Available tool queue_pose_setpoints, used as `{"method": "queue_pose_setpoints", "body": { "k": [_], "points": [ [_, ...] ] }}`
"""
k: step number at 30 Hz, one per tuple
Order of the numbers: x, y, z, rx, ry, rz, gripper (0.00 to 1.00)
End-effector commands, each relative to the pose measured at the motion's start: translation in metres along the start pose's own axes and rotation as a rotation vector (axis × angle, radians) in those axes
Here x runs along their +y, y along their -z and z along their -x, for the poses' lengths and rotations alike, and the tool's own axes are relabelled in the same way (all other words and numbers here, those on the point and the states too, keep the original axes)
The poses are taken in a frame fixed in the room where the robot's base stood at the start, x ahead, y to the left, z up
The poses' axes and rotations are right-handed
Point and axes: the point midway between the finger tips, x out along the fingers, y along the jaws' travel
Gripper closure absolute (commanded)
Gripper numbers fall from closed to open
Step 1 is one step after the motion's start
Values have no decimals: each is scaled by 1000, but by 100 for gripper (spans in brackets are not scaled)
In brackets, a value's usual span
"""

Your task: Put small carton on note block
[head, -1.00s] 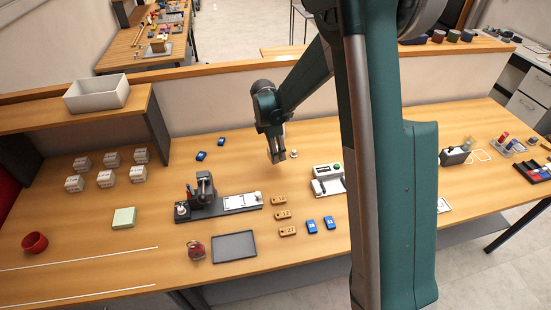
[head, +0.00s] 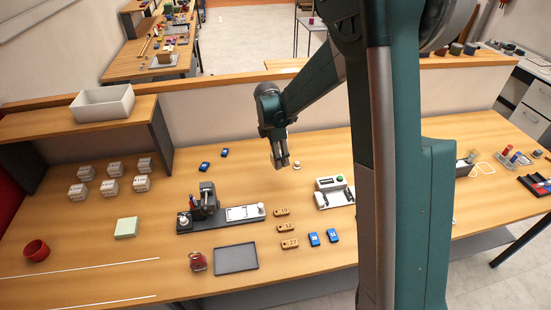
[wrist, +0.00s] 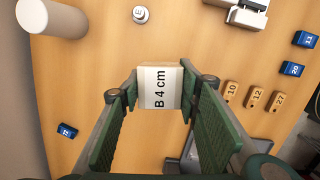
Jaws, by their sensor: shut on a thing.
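My gripper (head: 280,163) hangs over the middle of the table in the head view. In the wrist view my gripper (wrist: 160,88) is shut on a small white carton (wrist: 155,96) marked "B 4 cm", with one finger pad on each side of it. In the head view the carton can hardly be made out between the fingers. The note block (head: 126,227) is a flat pale green square pad on the left part of the table, well to the left of my gripper. Its top is bare.
Several white boxes (head: 115,168) stand behind the note block. A red bowl (head: 37,249) is to its left, and a black device (head: 205,205) to its right. Tan number tags (head: 288,228), blue tags (head: 314,239) and a dark tray (head: 236,258) lie in front.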

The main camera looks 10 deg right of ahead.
Motion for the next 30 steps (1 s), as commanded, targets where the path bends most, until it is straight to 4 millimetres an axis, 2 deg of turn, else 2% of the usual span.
{"method": "queue_pose_setpoints", "body": {
  "k": [11,17,23,30],
  "points": [
    [0,1,0,0,0,3,80],
    [6,15,3,1,-5,35,80],
    [17,50,10,3,-17,117,80],
    [34,114,23,5,-39,268,80]
  ]
}}
